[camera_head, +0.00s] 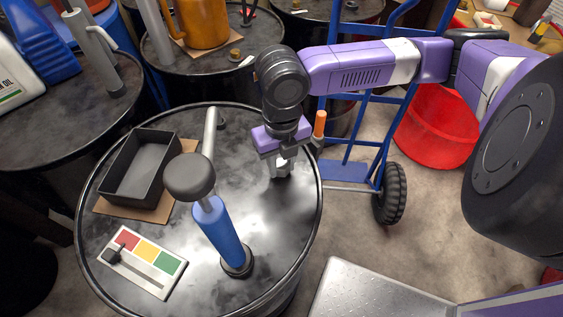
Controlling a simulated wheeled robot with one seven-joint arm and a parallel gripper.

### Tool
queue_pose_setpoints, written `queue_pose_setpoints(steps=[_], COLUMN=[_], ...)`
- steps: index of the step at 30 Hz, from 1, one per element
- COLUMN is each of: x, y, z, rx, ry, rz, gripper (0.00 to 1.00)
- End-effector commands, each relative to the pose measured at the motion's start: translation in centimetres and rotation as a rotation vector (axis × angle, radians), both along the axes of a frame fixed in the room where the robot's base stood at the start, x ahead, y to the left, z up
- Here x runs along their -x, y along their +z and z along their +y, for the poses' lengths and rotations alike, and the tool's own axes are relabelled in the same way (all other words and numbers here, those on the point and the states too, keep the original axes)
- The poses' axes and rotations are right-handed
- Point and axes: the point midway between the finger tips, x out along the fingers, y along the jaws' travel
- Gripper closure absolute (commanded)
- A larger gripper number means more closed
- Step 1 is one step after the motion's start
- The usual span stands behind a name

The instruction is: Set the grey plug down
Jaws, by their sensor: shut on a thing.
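My gripper (282,163) points down over the right part of the near black drum top (200,285). It is shut on a small grey piece, which looks like the grey plug (281,171). The fingers cover part of the plug. The plug is close to the drum top, but I cannot tell whether it touches it.
A blue hand pump (218,235) with a dark grey knob stands on the drum. A black tray (176,187) sits on cardboard at left. A coloured card (164,281) lies at front left. An orange handle (320,124) is beside my gripper.

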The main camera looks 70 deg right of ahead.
Motion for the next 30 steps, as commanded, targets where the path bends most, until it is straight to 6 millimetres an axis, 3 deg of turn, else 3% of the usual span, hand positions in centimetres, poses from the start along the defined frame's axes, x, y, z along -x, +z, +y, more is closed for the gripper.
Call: queue_pose_setpoints(steps=[8,9,12,23,26,30], x=[0.0,0.0,0.0,0.0,0.0,-0.1], y=[-0.4,-0.3,-0.3,0.0,0.7,3.1], z=[0.0,0.0,0.0,0.0,-0.1,-0.1], rx=[0.0,0.001,0.0,0.001,0.002,0.003], ry=[0.0,0.0,0.0,0.0,0.001,0.002], rz=[0.0,-0.001,0.0,-0.001,-0.001,-0.003], gripper=[1.0,0.66,0.48,0.48,0.48,0.48])
